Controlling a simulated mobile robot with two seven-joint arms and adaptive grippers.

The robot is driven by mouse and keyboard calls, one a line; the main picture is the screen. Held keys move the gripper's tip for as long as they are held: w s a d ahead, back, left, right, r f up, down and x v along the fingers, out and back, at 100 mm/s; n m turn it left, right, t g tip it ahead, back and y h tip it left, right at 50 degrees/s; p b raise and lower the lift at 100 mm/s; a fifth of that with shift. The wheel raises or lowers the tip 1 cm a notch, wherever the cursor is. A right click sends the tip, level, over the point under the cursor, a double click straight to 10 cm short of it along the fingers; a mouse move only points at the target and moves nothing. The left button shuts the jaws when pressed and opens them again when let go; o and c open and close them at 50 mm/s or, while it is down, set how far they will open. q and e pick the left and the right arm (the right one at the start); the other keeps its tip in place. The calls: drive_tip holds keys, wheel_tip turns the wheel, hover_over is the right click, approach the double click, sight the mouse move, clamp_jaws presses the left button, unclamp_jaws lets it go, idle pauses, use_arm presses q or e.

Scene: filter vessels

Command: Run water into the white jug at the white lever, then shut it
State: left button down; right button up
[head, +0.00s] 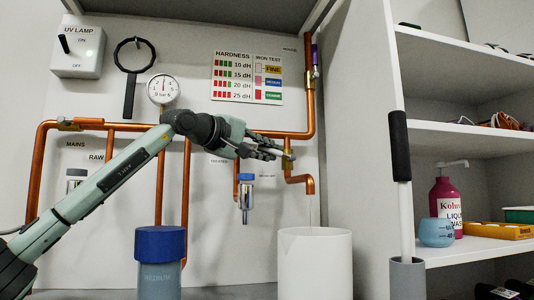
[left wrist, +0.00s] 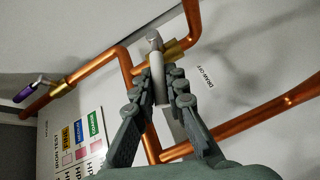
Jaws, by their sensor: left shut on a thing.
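The white jug (head: 315,265) stands upright and open under the bent copper spout (head: 309,184). A thin stream of water (head: 311,210) runs from the spout down into the jug. The water level inside is hidden. My left gripper (head: 276,152) is at the draw-off valve above and left of the jug. In the left wrist view my left gripper (left wrist: 160,78) is shut on the white lever (left wrist: 158,90), which lies between its fingers. The brass valve body (left wrist: 170,50) sits just beyond the fingertips. My right gripper is not in view.
A blue-capped filter vessel (head: 159,265) stands left of the jug. A small blue-topped fitting (head: 246,195) hangs behind. A purple lever (head: 315,55) is on the upper pipe. A white-shafted pole with a black grip (head: 399,145) and shelves (head: 460,140) stand at right.

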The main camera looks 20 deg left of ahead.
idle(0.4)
use_arm(q)
drive_tip(key=c, duration=1.5)
unclamp_jaws()
drive_tip(key=shift+c, duration=0.2)
drive_tip(key=v, duration=1.2)
drive_tip(key=shift+a, duration=0.1)
